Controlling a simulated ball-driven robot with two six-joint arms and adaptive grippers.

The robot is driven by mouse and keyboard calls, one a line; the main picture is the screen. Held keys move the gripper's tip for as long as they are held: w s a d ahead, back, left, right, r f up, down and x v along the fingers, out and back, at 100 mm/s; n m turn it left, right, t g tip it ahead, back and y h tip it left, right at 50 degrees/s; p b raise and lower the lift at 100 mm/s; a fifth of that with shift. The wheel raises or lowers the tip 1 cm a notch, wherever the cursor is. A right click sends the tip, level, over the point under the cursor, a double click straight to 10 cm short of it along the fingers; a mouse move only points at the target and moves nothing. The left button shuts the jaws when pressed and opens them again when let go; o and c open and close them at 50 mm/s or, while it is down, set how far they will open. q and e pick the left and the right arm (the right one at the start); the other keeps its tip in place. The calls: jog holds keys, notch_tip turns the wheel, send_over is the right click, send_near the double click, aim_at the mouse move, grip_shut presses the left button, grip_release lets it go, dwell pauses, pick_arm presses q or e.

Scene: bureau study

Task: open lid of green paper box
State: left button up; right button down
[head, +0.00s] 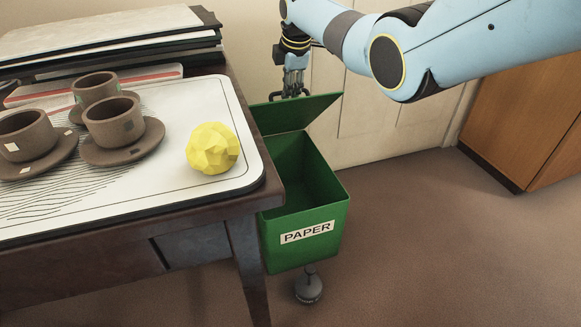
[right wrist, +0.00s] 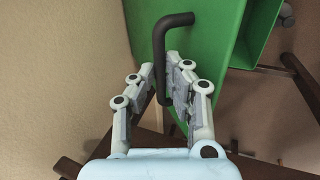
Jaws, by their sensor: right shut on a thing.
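The green paper box (head: 304,230) stands on the floor beside the desk, with a PAPER label (head: 307,232) on its front. Its lid (head: 298,114) is tilted up at the back, and the dark inside shows. My right gripper (head: 292,90) is at the lid's far edge, shut on the black lid handle (head: 274,97). In the right wrist view the handle (right wrist: 161,60) runs between the two fingers (right wrist: 166,88), with the green lid (right wrist: 205,30) behind it. My left gripper is not in view.
The desk (head: 170,240) stands left of the box and hides part of it. On its white mat (head: 200,100) are brown cups on saucers and a yellow crumpled ball (head: 212,148). Wooden furniture (head: 525,115) is at right. Floor at front right is clear.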

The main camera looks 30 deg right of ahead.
jog(key=w+r+b, duration=0.2)
jog(key=w, duration=0.1)
jog(key=w+d+r+b, duration=0.1)
jog(key=shift+w+b, duration=0.2)
jog(key=shift+b, duration=0.15)
jog(key=c, duration=1.4)
grip_release()
jog(key=o, duration=0.5)
jog(key=shift+f, duration=0.1)
